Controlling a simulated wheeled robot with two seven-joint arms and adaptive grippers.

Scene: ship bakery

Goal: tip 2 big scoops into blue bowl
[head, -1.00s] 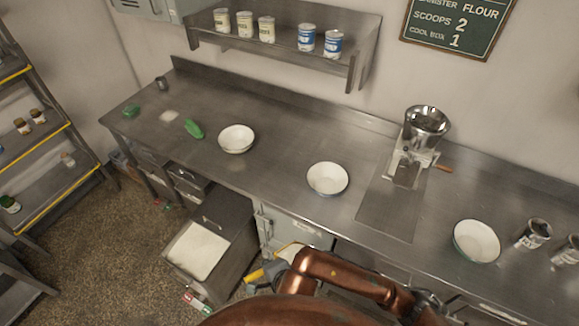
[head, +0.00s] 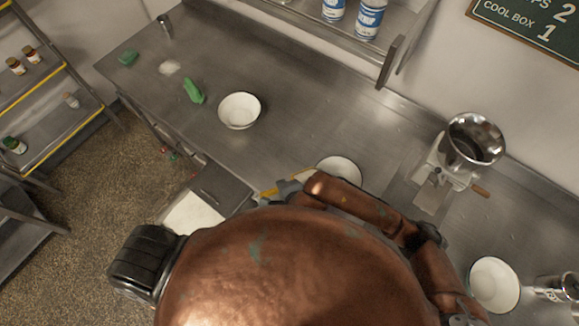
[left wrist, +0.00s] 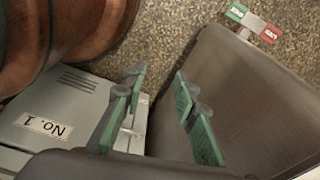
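Three pale bowls stand on the steel counter: one at left (head: 239,110), one in the middle (head: 338,168) partly hidden by my copper arm, and one at right (head: 494,285). I cannot clearly tell which is blue. A bin of white flour (head: 190,214) stands below the counter, partly hidden by my body. My left gripper (left wrist: 158,103) shows in the left wrist view, its green-padded fingers apart and empty, beside a dark grey bin wall (left wrist: 250,100). My right arm reaches leftward in the head view. A yellow piece lies near its end; the gripper there is unclear.
A steel mill with a hopper (head: 474,140) stands on the counter, a metal can (head: 558,288) at far right. Green items (head: 193,91) lie at left. A shelf (head: 300,18) holds tins above. A "No. 1" label (left wrist: 46,126) marks a grey surface in the left wrist view.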

